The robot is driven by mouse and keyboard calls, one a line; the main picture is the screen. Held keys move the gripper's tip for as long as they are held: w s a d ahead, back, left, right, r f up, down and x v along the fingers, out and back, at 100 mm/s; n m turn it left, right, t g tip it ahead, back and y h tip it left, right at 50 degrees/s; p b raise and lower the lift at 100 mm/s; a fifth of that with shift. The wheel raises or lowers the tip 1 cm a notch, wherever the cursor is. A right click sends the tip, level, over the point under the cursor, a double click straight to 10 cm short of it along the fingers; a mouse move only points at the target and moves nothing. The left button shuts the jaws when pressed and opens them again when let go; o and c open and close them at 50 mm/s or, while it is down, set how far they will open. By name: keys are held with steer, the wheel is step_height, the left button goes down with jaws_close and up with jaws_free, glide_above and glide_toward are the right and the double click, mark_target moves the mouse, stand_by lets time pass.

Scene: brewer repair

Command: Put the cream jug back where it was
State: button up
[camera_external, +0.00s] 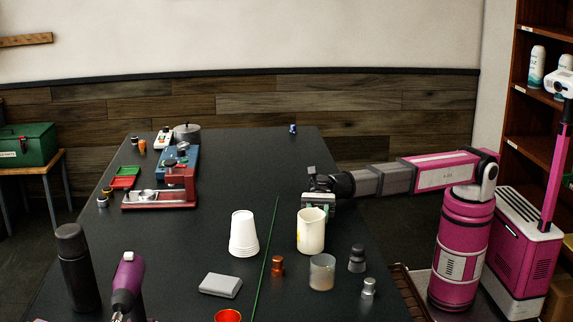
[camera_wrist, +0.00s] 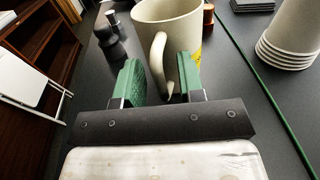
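The cream jug (camera_external: 311,232) stands upright on the dark table, right of the stack of white cups. In the wrist view the cream jug (camera_wrist: 182,14) is straight ahead, with its curved handle toward me and a bit of yellow label low on its side. My gripper (camera_wrist: 162,80) has green fingers spread on either side of the handle, with a gap showing beside it. In the external view my gripper (camera_external: 318,200) is just behind the jug, partly hidden by it.
White cups (camera_external: 244,234) and a thin green rod (camera_external: 266,262) lie left of the jug. A glass (camera_external: 321,272), copper piece (camera_external: 277,266) and dark grinder-like piece (camera_external: 357,258) stand in front. The table's far right is mostly clear.

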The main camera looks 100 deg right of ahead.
steer(key=shift+r, duration=0.15)
steer(key=shift+d, duration=0.3)
steer(key=v, duration=1.1)
steer(key=shift+d, duration=0.2)
